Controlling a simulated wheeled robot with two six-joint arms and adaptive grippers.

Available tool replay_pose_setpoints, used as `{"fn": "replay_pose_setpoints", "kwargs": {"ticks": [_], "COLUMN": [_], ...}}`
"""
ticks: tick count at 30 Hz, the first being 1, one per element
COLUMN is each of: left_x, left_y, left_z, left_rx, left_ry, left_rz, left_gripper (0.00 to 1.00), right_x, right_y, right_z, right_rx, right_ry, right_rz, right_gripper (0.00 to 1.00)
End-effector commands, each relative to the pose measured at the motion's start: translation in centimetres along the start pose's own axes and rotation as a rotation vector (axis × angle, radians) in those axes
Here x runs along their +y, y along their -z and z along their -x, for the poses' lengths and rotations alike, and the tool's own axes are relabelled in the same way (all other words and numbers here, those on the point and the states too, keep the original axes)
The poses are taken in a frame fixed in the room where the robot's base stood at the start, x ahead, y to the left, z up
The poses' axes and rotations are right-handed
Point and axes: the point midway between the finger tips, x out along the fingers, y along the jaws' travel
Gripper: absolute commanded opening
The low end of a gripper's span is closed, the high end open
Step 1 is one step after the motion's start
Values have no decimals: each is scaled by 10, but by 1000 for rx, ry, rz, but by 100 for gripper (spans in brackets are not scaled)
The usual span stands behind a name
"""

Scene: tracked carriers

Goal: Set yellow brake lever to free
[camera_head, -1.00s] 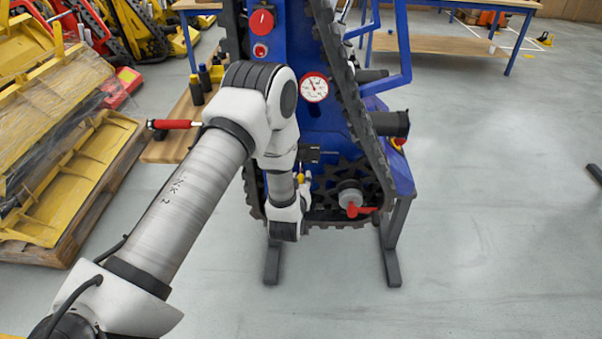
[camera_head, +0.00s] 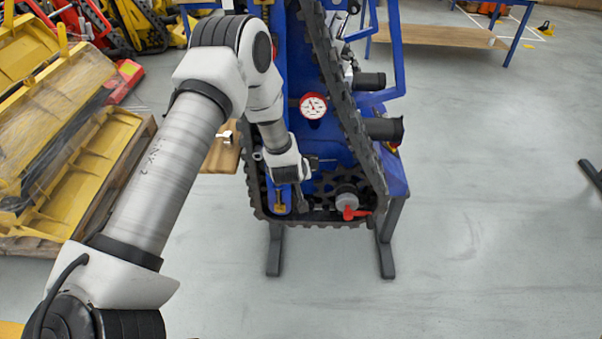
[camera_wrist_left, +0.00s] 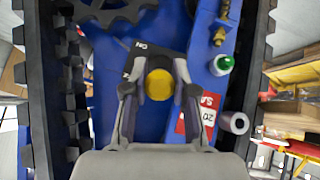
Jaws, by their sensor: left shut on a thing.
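The yellow brake lever shows its round yellow knob (camera_wrist_left: 159,84) in the left wrist view, in front of a blue panel (camera_wrist_left: 100,90). My left gripper (camera_wrist_left: 158,92) has a finger on each side of the knob and is shut on it. In the head view my left arm reaches down to the lower front of the blue tracked carrier (camera_head: 395,170). The wrist hides the lever and most of the gripper there, so the lever's angle cannot be told. My right gripper is not in view.
A red-handled valve (camera_head: 350,208) sits right of my wrist, by a dark sprocket. A gauge (camera_head: 313,106) is above. Black track (camera_wrist_left: 48,90) borders the panel. A green-capped fitting (camera_wrist_left: 221,65) and red label (camera_wrist_left: 205,115) are beside the knob.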

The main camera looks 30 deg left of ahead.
Motion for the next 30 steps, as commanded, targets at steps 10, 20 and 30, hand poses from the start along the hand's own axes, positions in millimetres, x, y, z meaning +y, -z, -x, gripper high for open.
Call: {"fn": "replay_pose_setpoints", "kwargs": {"ticks": [10,20,30], "left_x": [3,3,2], "left_y": [8,6,5], "left_z": [1,1,16], "left_rx": [17,13,9], "left_ry": [-6,-5,-4], "left_rz": [-1,-1,-1], "left_gripper": [0,52,52], "right_x": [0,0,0], "right_y": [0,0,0], "right_z": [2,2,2], "right_rx": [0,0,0], "right_ry": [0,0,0], "right_rz": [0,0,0], "right_gripper": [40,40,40]}}
